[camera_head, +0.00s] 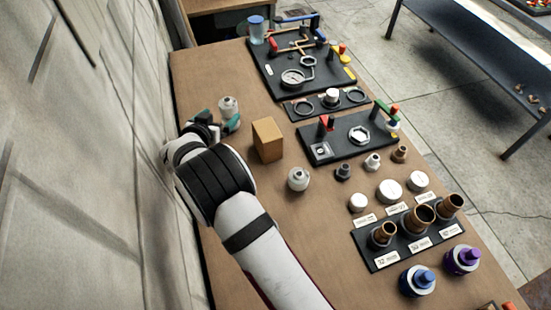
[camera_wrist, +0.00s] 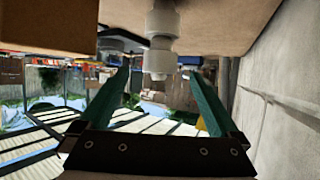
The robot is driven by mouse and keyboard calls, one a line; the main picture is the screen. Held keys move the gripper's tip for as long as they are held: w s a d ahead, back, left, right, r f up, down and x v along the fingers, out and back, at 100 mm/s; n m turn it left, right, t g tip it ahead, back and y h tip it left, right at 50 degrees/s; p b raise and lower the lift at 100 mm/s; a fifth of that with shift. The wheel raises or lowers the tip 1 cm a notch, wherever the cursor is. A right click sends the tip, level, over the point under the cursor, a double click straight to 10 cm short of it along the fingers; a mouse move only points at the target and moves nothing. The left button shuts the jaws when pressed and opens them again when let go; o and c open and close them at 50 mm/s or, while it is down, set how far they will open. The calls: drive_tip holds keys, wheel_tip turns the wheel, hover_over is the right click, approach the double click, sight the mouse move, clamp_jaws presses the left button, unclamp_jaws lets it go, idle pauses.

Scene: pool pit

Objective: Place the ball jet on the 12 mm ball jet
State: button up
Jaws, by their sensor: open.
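A pale grey-white ball jet (camera_head: 228,108) stands upright near the wall side of the table. It also shows upside down in the wrist view (camera_wrist: 160,45), centred ahead of the fingers. My gripper (camera_head: 221,118) is open at this fitting, with teal fingertips (camera_wrist: 160,74) spread to either side of its line. I cannot tell whether they touch it; no grip shows. A second, similar pale round fitting (camera_head: 298,179) stands in the table's middle. Neither is readably marked 12 mm, so I cannot tell which one is the 12 mm ball jet.
A cardboard-brown block (camera_head: 267,140) stands just right of my gripper. Black boards with pipes (camera_head: 293,77) and a clamp (camera_head: 358,134) lie beyond. Small fittings (camera_head: 372,161), white caps (camera_head: 389,190) and a labelled rack (camera_head: 381,262) fill the right. The wall (camera_head: 95,160) is close on the left.

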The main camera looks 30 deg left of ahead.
drive_tip(key=w+d+r+m+g+y, duration=0.1)
drive_tip(key=w+d+r, duration=0.2)
drive_tip(key=d+r, duration=0.15)
drive_tip(key=w+d+r+g+y, duration=0.1)
drive_tip(key=w+d+r+y, duration=0.15)
drive_tip(key=r, duration=0.35)
drive_tip(key=s+d+r+m+g, duration=0.1)
drive_tip(key=s+d+r+g, duration=0.15)
drive_tip(key=d, duration=0.45)
drive_tip(key=s+d+r+g, duration=0.1)
drive_tip(key=s+d+r, duration=0.2)
drive_tip(key=d, duration=0.5)
drive_tip(key=s+d+f+m+g+h, duration=0.2)
drive_tip(key=s+d+m+g, duration=0.1)
drive_tip(key=s+d, duration=0.8)
drive_tip(key=s+d+f+m+g+h, duration=0.2)
drive_tip(key=s+d+m+g, duration=0.1)
drive_tip(key=s+d, duration=0.9)
drive_tip(key=s+g, duration=0.1)
drive_tip(key=s, duration=0.3)
drive_tip(key=shift+s+d+h, duration=0.15)
drive_tip(key=shift+s+h, duration=0.2)
drive_tip(key=shift+s, duration=0.05)
